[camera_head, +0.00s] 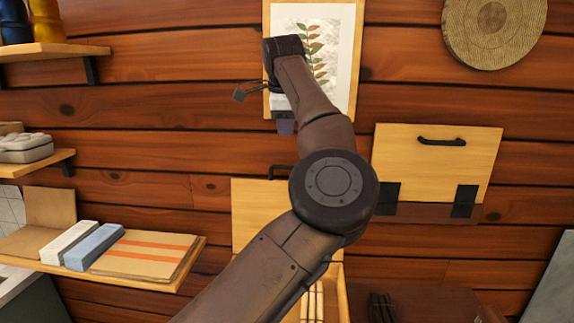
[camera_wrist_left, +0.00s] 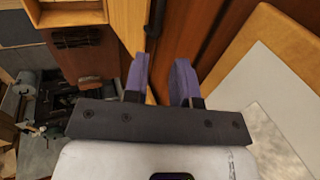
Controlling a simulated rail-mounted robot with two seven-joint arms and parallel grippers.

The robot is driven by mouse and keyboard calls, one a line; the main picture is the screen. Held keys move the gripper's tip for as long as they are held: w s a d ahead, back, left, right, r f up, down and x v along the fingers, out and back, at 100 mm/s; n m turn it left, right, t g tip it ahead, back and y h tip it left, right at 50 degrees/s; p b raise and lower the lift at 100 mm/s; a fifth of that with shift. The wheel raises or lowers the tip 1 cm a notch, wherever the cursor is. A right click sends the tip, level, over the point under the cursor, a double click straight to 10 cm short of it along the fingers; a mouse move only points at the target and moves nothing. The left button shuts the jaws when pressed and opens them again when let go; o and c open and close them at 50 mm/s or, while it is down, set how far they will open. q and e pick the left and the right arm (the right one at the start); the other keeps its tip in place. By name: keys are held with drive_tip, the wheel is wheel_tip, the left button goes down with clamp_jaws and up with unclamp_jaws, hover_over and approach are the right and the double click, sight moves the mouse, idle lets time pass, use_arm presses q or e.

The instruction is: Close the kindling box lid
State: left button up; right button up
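A pale wooden lid (camera_head: 250,208) stands upright against the wall behind my left arm, with a black handle (camera_head: 281,168) at its top edge. Below it is an open wooden box (camera_head: 343,294) holding light sticks (camera_head: 314,302); my arm hides much of both. My left gripper (camera_head: 285,126) hangs above this lid, in front of a framed picture. In the left wrist view its two purple fingers (camera_wrist_left: 161,70) are apart with nothing between them; the black handle (camera_wrist_left: 154,20) and the lid's edge (camera_wrist_left: 127,22) lie beyond the fingertips. My right gripper is not in view.
A second upright lid (camera_head: 425,150) with black hinges stands at the right, above a dark brown box area (camera_head: 430,300). The framed leaf picture (camera_head: 345,60) is close behind my gripper. A shelf (camera_head: 185,270) with blocks juts out at the left.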

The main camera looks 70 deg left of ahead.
sight(288, 166)
use_arm(q)
drive_tip(key=b+x, duration=0.1)
drive_tip(key=x, duration=1.1)
drive_tip(key=shift+a+f, duration=0.15)
drive_tip(key=shift+f, duration=0.2)
clamp_jaws()
